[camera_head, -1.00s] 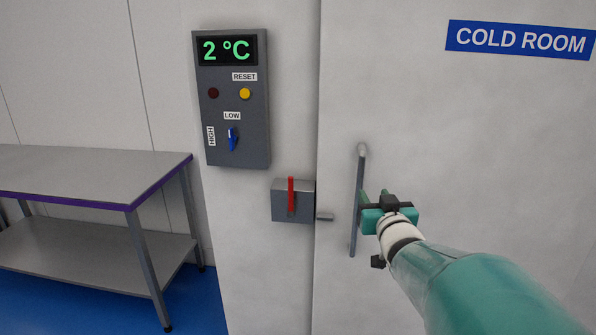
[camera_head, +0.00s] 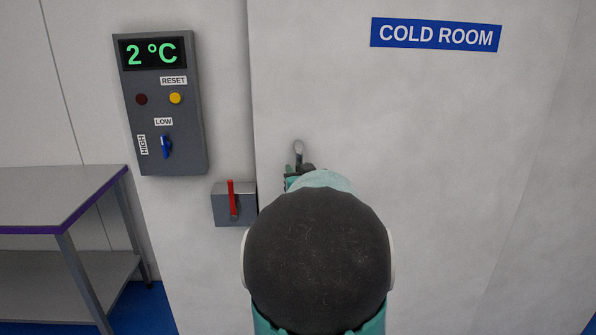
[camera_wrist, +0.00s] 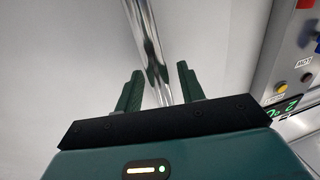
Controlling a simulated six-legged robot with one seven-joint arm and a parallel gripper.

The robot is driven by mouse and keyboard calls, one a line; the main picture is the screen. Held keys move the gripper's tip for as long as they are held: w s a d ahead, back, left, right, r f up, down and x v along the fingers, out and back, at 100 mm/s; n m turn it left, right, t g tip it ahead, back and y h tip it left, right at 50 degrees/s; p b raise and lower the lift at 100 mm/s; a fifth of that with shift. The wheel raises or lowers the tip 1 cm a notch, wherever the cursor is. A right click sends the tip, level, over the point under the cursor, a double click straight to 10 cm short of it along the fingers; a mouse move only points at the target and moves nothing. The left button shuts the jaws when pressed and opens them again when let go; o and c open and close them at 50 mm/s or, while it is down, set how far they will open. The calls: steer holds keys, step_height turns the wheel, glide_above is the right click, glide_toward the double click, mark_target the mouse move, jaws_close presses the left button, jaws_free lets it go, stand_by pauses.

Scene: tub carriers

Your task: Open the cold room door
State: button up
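The cold room door (camera_head: 430,130) is a pale panel with a blue COLD ROOM sign (camera_head: 436,35). It looks closed against the wall. Its upright metal handle (camera_head: 298,152) shows only at the top in the head view; my arm hides the rest. In the wrist view the shiny handle bar (camera_wrist: 147,40) runs down between the two green fingers of my gripper (camera_wrist: 160,88). The fingers are apart, with a gap on each side of the bar. A grey latch box with a red upright lever (camera_head: 233,200) sits left of the door edge.
A grey control panel (camera_head: 190,130) reading 2 °C hangs on the wall left of the door, with a yellow button and blue switch. A steel table (camera_head: 50,190) with a purple edge stands at the far left. Blue floor shows below it.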

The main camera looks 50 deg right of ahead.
steer(key=shift+w, duration=0.1)
jaws_close()
steer(key=shift+d, duration=0.1)
